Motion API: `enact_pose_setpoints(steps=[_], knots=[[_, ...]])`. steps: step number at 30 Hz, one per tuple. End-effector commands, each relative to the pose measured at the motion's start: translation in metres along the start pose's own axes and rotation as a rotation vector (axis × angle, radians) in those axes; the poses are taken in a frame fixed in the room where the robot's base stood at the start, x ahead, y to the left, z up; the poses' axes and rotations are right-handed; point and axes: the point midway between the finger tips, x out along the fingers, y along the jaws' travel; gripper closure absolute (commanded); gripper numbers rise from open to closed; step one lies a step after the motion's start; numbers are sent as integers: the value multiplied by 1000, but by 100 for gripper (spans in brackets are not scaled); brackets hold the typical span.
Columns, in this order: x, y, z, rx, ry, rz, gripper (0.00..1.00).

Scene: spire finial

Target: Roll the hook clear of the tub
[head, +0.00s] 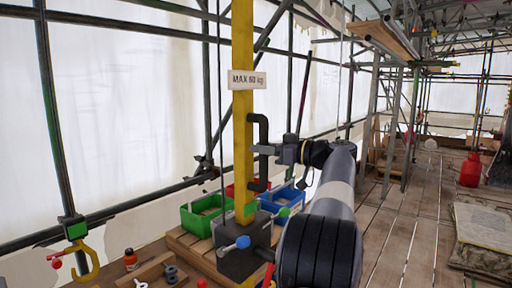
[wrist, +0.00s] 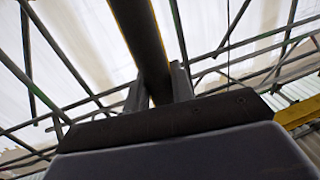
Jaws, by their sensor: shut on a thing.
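A yellow hook (head: 94,264) shows at the lower left of the head view, below a small green and dark block (head: 75,230). A yellow post (head: 243,130) stands upright near the middle and carries a black handle (head: 264,178). My gripper (head: 264,150) is shut on the upright bar of this handle. In the wrist view the dark bar (wrist: 148,45) runs between the two fingers of my gripper (wrist: 158,88). A green tub (head: 196,222) and a blue tub (head: 290,198) stand beside the post's foot, with a red one partly hidden behind. The hook appears left of them.
A dark block (head: 240,262) with a blue-knobbed clamp sits at the post's foot. Scaffold tubes line the white sheeting. Open plank floor (head: 410,235) and a red container (head: 470,171) are on the right.

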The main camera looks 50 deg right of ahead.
Motion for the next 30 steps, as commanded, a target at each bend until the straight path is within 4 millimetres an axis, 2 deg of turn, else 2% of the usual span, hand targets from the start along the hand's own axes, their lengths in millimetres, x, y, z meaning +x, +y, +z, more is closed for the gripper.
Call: enact_pose_setpoints(steps=[12,13,20,27,30], knots=[[-1,3,-1,-2,1,0,100],[-1,2,-1,-2,1,0,75],[0,2,-1,-2,1,0,56],[-1,3,0,-1,0,0,56],[-8,3,1,-1,0,2,56]])
